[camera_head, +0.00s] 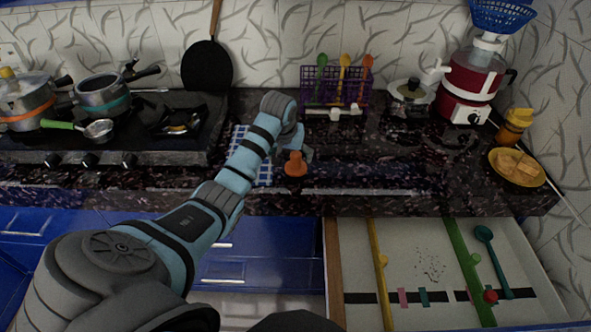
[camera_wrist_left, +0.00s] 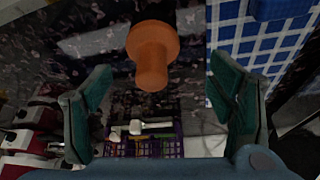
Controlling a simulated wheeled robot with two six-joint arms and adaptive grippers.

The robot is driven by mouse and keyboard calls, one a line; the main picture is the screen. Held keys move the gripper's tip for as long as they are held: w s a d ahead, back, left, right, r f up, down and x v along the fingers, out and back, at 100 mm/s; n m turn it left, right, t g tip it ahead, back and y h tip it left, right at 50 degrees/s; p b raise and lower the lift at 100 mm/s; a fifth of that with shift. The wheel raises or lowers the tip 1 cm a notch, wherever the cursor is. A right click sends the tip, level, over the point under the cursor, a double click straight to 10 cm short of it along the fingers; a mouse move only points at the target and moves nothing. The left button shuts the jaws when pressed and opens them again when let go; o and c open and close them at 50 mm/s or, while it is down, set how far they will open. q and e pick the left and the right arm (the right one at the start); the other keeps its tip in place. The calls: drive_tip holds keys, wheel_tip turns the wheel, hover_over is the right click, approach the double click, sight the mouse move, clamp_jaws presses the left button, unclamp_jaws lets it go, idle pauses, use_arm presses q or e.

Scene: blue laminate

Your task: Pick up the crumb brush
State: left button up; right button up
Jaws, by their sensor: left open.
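An orange, mushroom-shaped thing (camera_head: 295,166) stands near the counter's front edge; it may be the crumb brush, but no bristles show. My left gripper (camera_head: 303,150) is at its far side in the head view, partly hidden by its own wrist. In the left wrist view, the orange thing (camera_wrist_left: 152,50) lies ahead between the lines of the two fingers. The left gripper (camera_wrist_left: 163,92) is open and empty, and its fingers do not appear to touch the thing. My right gripper is not in view.
A blue checked cloth (camera_head: 265,172) lies beside the orange thing. A purple rack (camera_head: 310,78) with coloured spoons and a white item stands behind. Below, an open drawer (camera_head: 345,230) holds dividers, a teal ladle and dark crumbs. The stove with pots is left; counter right of the orange thing is clear.

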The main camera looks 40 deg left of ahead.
sight(297, 164)
use_arm(q)
drive_tip(key=x, duration=0.2)
drive_tip(key=b+x, duration=0.1)
drive_tip(key=x, duration=0.2)
drive_tip(key=w+b+x, duration=0.1)
drive_tip(key=x, duration=0.2)
drive_tip(key=shift+d+r, duration=0.1)
drive_tip(key=shift+d, duration=0.15)
drive_tip(key=shift+r, duration=0.1)
drive_tip(key=c, duration=1.7)
wheel_tip(297, 164, up, 20)
drive_tip(key=shift+r+p, duration=0.1)
drive_tip(key=shift+p, duration=1)
